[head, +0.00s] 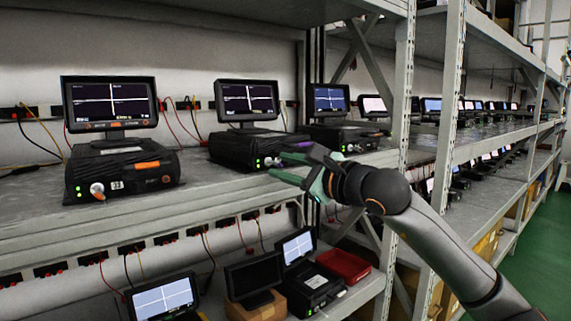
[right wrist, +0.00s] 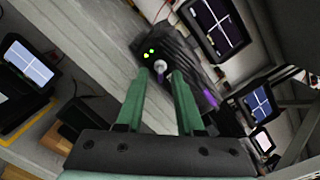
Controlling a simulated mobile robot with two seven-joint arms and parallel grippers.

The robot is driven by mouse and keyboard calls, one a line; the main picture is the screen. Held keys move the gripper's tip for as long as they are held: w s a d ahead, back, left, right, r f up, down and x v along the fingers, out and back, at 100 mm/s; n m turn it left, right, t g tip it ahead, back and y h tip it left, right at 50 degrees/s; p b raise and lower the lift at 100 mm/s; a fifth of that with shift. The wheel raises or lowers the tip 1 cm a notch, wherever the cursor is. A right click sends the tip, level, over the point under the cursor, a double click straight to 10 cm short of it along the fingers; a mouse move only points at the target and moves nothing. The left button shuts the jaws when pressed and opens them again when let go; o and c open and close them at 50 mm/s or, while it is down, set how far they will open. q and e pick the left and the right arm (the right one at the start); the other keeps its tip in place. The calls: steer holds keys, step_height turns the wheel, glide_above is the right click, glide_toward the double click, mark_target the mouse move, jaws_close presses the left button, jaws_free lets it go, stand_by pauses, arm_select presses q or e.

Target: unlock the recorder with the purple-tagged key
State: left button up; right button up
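The black recorder (head: 240,150) with a purple mark stands on the upper shelf under a small monitor. In the right wrist view the recorder (right wrist: 185,58) shows green lights and a round silver lock or key (right wrist: 160,67) on its front. A purple strip (right wrist: 209,97) lies along its face; I cannot tell whether it is a label or the key's tag. My right gripper (head: 281,166) is at the recorder's front, its green fingers (right wrist: 159,76) apart on either side of the silver piece. I see no clear grip on it. My left gripper is out of view.
Another recorder (head: 122,170) with an orange label and a silver key stands to the left. More recorders and monitors line the shelf to the right. The lower shelf holds monitors and a red tray (head: 343,265). A grey rack post (head: 402,90) stands close to my right arm.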

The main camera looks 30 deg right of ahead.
jaws_close()
stand_by(0.3)
stand_by(0.4)
